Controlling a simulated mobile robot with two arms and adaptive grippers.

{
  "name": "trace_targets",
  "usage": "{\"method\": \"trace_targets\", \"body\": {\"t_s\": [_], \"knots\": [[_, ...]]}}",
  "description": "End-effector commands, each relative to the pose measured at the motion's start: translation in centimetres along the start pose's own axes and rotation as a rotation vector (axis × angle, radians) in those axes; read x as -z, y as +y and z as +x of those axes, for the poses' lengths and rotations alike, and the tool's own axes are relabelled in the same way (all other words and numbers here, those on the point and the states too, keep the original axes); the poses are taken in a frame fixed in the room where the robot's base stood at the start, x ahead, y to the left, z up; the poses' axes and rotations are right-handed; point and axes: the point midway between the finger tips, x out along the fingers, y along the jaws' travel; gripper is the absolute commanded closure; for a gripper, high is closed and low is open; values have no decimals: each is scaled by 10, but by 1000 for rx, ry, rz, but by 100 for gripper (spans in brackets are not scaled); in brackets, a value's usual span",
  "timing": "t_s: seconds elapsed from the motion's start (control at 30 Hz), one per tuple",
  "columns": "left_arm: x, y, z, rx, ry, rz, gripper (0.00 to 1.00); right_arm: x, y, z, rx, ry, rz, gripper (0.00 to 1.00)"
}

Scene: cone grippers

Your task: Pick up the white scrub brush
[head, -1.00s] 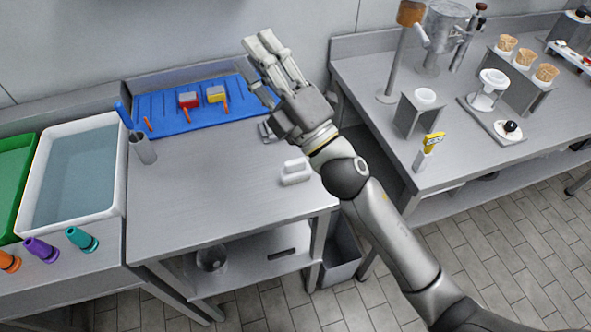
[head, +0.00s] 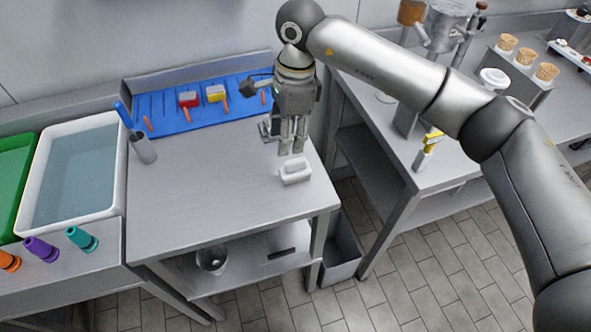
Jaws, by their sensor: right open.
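The white scrub brush (head: 295,174) lies on the right part of the steel table, with its raised handle on top. My right gripper (head: 291,152) points down just above and behind the brush. Its fingers are open, and nothing shows between them. In this view the fingertips come close to the handle; I cannot tell whether they touch it. My left gripper is not in view.
A blue mat (head: 177,124) with red and yellow tools lies at the table's back. A metal cup (head: 145,150) stands left. A white water basin (head: 62,215) and several coloured nozzles (head: 81,239) are farther left. The table's middle is clear.

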Motion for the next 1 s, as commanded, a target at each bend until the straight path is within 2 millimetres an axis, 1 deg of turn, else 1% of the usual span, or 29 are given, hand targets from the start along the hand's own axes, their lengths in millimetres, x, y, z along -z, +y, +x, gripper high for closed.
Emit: {"method": "trace_targets", "body": {"t_s": [0.03, 0.1, 0.17, 0.2, 0.4, 0.5, 0.67, 0.83, 0.9, 1.0], "knots": [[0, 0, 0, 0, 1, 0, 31, 12, -3, -6, 2, 54, 4, 60], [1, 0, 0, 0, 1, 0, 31, 23, -4, -10, 0, 99, 8, 60], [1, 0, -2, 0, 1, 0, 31, 28, -4, -8, -4, 116, 10, 60], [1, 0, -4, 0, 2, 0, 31, 29, -4, -3, -6, 120, 10, 60], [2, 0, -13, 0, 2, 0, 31, 32, -3, 28, -8, 117, 10, 60], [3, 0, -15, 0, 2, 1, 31, 32, -3, 39, -5, 116, 10, 60], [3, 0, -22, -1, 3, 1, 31, 31, -3, 49, -5, 115, 8, 60], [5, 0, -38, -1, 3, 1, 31, 27, -4, 71, -8, 114, 9, 60], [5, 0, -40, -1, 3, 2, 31, 28, -4, 82, -7, 113, 10, 60], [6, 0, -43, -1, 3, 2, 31, 30, -4, 93, -6, 114, 9, 60]]}}
